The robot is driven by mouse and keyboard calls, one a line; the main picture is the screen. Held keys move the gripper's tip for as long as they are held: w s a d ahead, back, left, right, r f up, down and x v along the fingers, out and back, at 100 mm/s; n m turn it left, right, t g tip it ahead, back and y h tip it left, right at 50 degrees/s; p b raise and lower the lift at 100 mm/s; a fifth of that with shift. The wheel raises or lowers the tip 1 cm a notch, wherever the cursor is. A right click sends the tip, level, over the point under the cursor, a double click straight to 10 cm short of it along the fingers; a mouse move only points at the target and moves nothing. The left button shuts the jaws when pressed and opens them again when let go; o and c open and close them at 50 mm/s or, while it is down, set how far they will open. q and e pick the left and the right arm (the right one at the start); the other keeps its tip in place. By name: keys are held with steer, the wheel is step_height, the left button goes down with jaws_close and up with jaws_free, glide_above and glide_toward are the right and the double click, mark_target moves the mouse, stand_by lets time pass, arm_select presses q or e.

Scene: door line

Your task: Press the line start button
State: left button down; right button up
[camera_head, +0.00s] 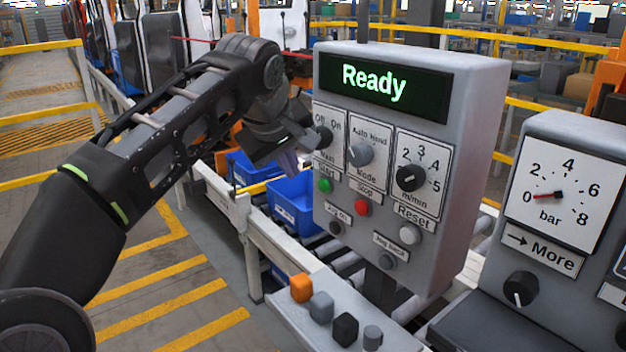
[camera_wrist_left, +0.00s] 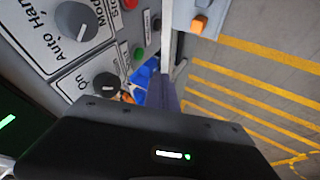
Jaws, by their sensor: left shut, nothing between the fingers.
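The grey control panel (camera_head: 485,120) has a green start button (camera_head: 325,185) at its left, under a "Start" label. The button also shows in the left wrist view (camera_wrist_left: 139,54), clear and uncovered. My left gripper (camera_head: 290,160) is shut and empty. In the head view it appears up and left of the green button, beside the Main switch (camera_head: 323,138). A finger (camera_wrist_left: 166,94) shows in the wrist view, apart from the button in the picture. The panel's display (camera_head: 375,83) reads "Ready" in green. My right gripper is not in view.
A red stop button (camera_head: 362,207) sits right of the green one, below the Mode knob (camera_head: 360,154). A white reset button (camera_head: 410,233) is further right. A second panel with a bar gauge (camera_head: 555,195) stands at right. Blue bins (camera_head: 290,200) lie behind.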

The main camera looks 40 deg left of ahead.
mark_target(325, 185)
arm_select(q)
steer(key=w+f+p, duration=0.1)
steer(key=w+f, duration=0.1)
steer(key=w, duration=0.1)
steer(key=w+f+p, duration=0.1)
steer(key=w+f, duration=0.2)
steer(key=w+a+f+p, duration=0.1)
steer(key=w+f, duration=0.2)
steer(key=shift+w, duration=0.2)
stand_by(0.3)
